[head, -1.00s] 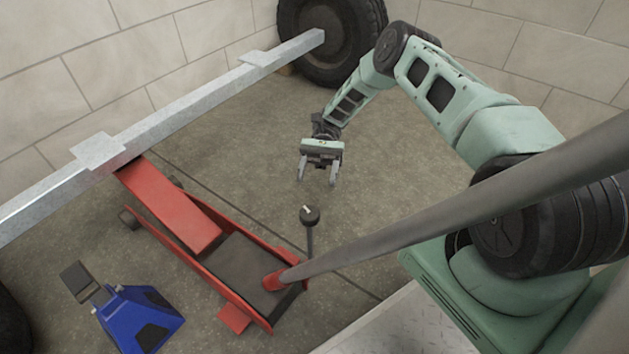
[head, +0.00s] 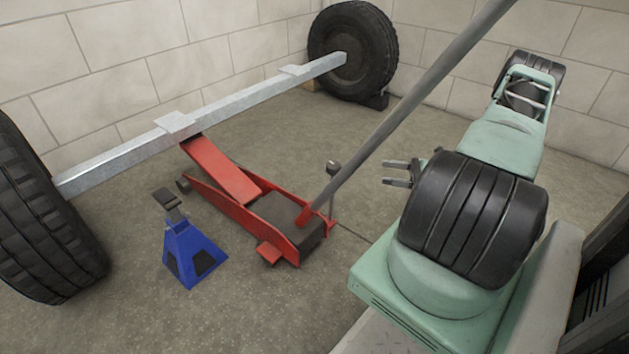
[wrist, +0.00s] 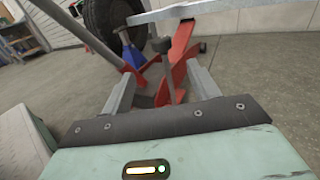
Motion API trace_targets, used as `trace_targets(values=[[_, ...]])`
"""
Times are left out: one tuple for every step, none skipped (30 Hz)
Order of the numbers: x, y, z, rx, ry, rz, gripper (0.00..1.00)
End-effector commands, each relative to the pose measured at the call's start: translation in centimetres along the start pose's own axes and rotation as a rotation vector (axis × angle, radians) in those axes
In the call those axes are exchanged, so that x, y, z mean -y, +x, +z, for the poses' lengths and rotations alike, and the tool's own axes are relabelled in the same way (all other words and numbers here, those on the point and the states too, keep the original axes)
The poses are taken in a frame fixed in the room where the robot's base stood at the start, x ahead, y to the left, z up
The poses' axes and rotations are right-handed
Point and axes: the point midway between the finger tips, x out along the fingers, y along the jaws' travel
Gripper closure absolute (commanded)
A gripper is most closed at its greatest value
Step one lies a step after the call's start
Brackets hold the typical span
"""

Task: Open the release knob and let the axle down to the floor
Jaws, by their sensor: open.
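The silver axle (head: 120,155) spans the left and back, with its near bracket over the raised lifting arm of the red floor jack (head: 222,170). The release knob (head: 333,167) is a small dark round cap on a thin stem at the jack's handle end; it also shows in the wrist view (wrist: 162,45). My gripper (head: 388,173) is open and empty, to the right of the knob, its fingers pointing left at it. In the wrist view the knob's stem appears between the open fingers (wrist: 160,72), ahead of them; the exact gap is unclear.
A blue jack stand (head: 190,250) stands on the floor left of the jack. Tyres are at the left (head: 45,225) and back (head: 375,45). Front floor is clear.

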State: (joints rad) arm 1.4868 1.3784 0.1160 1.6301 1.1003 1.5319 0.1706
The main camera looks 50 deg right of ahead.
Motion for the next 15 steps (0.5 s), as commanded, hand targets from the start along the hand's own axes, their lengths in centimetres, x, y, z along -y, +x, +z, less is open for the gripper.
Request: trace_targets(values=[[0.1,-0.3,0.0,-0.002,0.0,-0.016,0.4],[0.1,-0.3,-0.1,-0.003,0.0,-0.021,0.4],[0.2,-0.1,-0.1,-0.003,0.0,-0.023,0.4],[0.2,0.2,-0.1,-0.003,0.0,-0.023,0.4],[0.2,0.6,-0.2,-0.002,0.0,-0.021,0.4],[0.2,1.1,-0.2,-0.002,0.0,-0.02,0.4],[0.2,1.6,-0.3,-0.003,0.0,-0.019,0.4],[0.1,2.1,-0.3,-0.003,0.0,-0.019,0.4],[0.1,2.9,-0.4,-0.002,0.0,-0.017,0.4],[0.2,3.5,-0.4,-0.002,-0.001,-0.017,0.4],[0.2,4.2,-0.4,-0.002,0.0,-0.017,0.4],[0.2,5.0,-0.4,-0.002,0.0,-0.016,0.4],[0.1,5.7,-0.4,-0.002,0.001,-0.016,0.4],[0.2,6.3,-0.5,-0.002,0.0,-0.016,0.4],[0.2,7.1,-0.5,-0.003,-0.001,-0.015,0.4]])
